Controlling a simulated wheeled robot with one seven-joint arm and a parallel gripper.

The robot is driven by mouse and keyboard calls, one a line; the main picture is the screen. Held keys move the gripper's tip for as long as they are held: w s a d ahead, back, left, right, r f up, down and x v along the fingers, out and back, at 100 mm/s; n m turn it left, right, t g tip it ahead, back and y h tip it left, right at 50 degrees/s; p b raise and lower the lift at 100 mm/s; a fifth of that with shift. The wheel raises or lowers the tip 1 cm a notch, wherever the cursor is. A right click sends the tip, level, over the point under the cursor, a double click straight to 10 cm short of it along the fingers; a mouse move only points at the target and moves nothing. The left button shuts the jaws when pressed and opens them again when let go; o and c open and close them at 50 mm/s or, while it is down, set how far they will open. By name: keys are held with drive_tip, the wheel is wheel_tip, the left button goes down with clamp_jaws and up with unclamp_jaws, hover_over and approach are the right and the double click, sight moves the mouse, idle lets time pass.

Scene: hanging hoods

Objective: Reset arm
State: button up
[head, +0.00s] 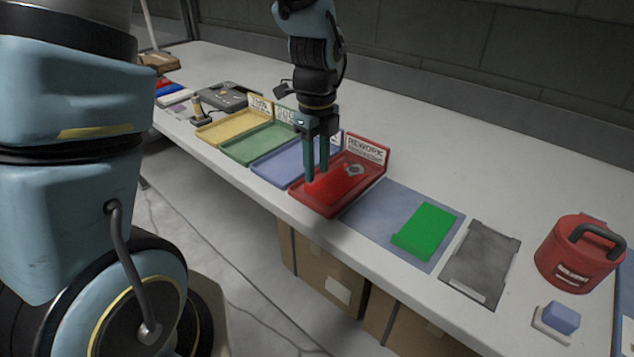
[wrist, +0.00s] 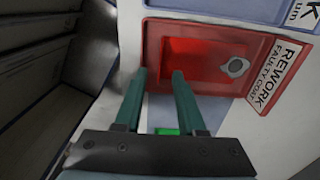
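My gripper (head: 317,180) points down over the red tray labelled REWORK (head: 318,208). In the wrist view its two fingers (wrist: 161,74) are apart with nothing between them, at the near side of the red tray (wrist: 232,85). A small grey metal part (head: 355,170) lies in the red tray towards its label end; it also shows in the wrist view (wrist: 235,67). Whether the fingertips touch the tray, I cannot tell.
Blue (head: 266,172), green (head: 240,155) and yellow (head: 215,134) trays stand left of the red one. To its right are a blue mat (head: 372,210) with a green block (head: 424,231), a grey plate (head: 480,262) and a red canister (head: 570,262). Cardboard boxes (head: 325,272) stand below the table.

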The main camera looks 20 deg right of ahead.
wheel_tip(320, 180, up, 5)
drive_tip(key=w+a+f+n+t, duration=0.1)
drive_tip(key=a+f+n, duration=0.1)
drive_tip(key=a+n, duration=2.3)
drive_tip(key=n, duration=0.4)
drive_tip(key=shift+a+t, duration=0.15)
drive_tip(key=shift+t, duration=0.15)
drive_tip(key=shift+w, duration=0.1)
